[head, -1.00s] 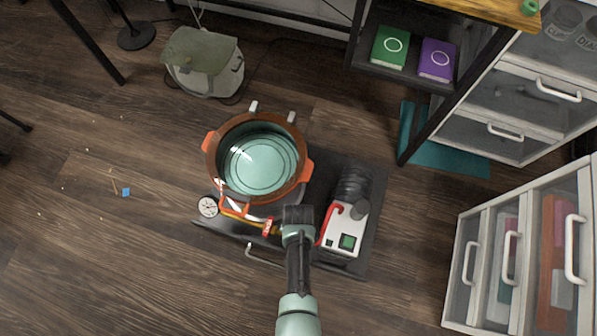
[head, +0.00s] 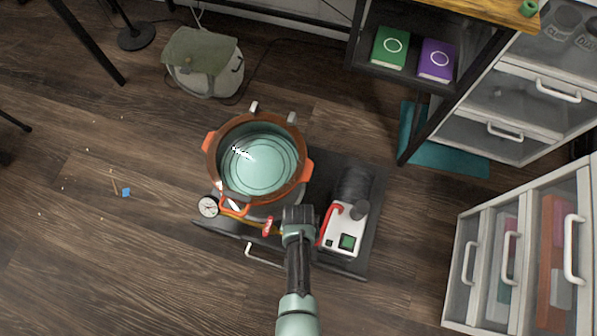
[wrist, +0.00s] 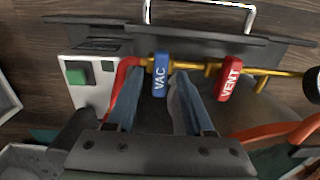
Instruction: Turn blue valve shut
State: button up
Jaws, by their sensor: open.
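The blue valve handle (wrist: 160,75), marked VAC, shows in the wrist view on a brass pipe (wrist: 195,66). The handle lies across the pipe and points toward my gripper. My gripper (wrist: 157,88) is open, with one finger on each side of the blue handle. I cannot tell whether either finger touches it. A red handle (wrist: 229,79), marked VENT, is further right on the same pipe, outside the fingers. In the head view my gripper (head: 299,212) hides the blue handle, while the red handle (head: 267,227) shows to its left.
The white pump (head: 345,230) stands close right of my gripper. The orange-rimmed pot (head: 212,155) is up and left, with a dial gauge (head: 208,207) beside it. All stand on a dark cart (head: 345,268) with a front handle (head: 262,257). Drawers (head: 515,260) are far right.

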notch_tip(320, 180, up, 13)
jog(key=p, duration=0.7)
jog(key=shift+f, duration=0.15)
